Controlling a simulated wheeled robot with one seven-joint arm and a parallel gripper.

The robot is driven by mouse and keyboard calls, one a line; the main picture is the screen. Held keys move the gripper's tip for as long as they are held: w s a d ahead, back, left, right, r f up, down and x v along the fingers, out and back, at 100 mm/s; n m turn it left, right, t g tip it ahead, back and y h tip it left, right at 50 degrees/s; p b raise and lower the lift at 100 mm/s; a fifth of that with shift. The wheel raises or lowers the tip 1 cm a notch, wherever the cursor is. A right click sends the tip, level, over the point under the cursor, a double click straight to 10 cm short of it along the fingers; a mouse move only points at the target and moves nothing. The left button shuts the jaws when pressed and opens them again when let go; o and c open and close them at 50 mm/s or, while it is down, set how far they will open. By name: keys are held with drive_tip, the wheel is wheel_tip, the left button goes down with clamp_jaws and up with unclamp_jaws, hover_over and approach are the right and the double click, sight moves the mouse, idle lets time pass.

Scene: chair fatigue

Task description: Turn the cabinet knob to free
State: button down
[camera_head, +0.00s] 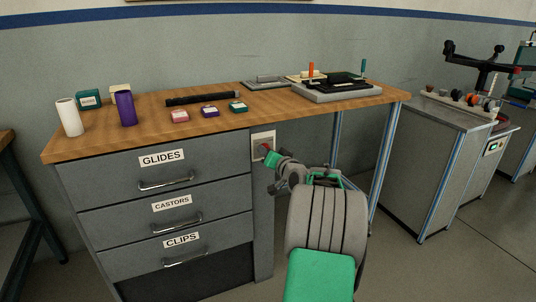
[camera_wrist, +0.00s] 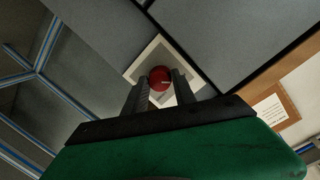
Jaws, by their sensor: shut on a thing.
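The cabinet knob (camera_wrist: 159,78) is round and red, on a pale square plate (camera_wrist: 140,68) on the cabinet's grey side panel. In the wrist view it sits between the two fingers of my gripper (camera_wrist: 159,90), which is shut on it. A small white mark shows on the knob's face. In the head view the plate (camera_head: 263,138) is right of the drawers, and my gripper (camera_head: 268,155) reaches it, covering much of the knob (camera_head: 264,149). The cabinet (camera_head: 165,205) has drawers labelled GLIDES, CASTORS and CLIPS, all looking shut.
The wooden worktop (camera_head: 215,112) above holds a white roll (camera_head: 69,117), a purple can (camera_head: 125,108), small boxes, a black bar and a grey fixture (camera_head: 335,90) at the right. A blue-edged table leg (camera_head: 385,165) stands right of my arm. A grey cabinet (camera_head: 430,165) is further right.

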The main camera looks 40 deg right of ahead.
drive_tip(key=c, duration=1)
unclamp_jaws()
drive_tip(key=p+v, duration=0.1)
drive_tip(key=v, duration=0.6)
drive_tip(key=shift+s, duration=0.45)
